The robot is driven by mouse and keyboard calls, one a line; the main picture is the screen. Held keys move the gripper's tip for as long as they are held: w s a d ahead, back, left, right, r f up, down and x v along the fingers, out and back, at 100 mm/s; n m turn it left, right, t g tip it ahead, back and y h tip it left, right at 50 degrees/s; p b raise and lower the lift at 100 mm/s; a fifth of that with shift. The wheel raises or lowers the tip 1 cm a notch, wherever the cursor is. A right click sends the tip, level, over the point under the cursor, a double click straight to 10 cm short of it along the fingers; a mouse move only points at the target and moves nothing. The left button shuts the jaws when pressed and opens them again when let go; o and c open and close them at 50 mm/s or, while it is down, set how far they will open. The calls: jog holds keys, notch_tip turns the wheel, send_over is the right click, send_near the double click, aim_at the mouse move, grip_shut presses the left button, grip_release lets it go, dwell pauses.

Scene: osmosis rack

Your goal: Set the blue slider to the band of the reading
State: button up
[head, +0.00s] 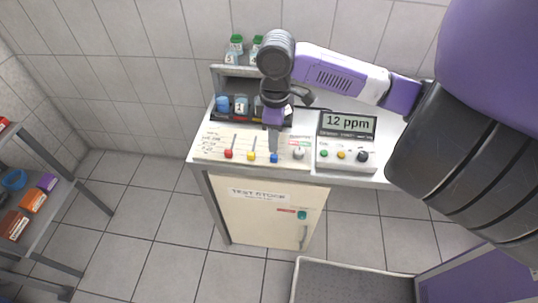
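The blue slider knob (274,158) sits near the front edge of the cream panel (209,151), at the near end of its track. My gripper (273,148) points down at the blue slider, its tips just behind or over the knob; I cannot tell whether they touch it. The fingers look close together, but their gap is not clear. They hide most of the blue slider's track. The display (348,123) reads "12 ppm". The handwritten lines (218,138) at the panel's left are too small to read.
Red (228,154) and yellow (251,156) slider knobs stand left of the blue one, a pale knob (298,154) right. A meter box (343,156) with knobs stands further right. Behind are a dark tray (217,118) of bottles and a raised shelf (219,69) with green-capped bottles.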

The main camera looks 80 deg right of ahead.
aim_at(274, 155)
jog(key=shift+f+p, duration=0.4)
jog(key=shift+f, duration=3.45)
grip_shut()
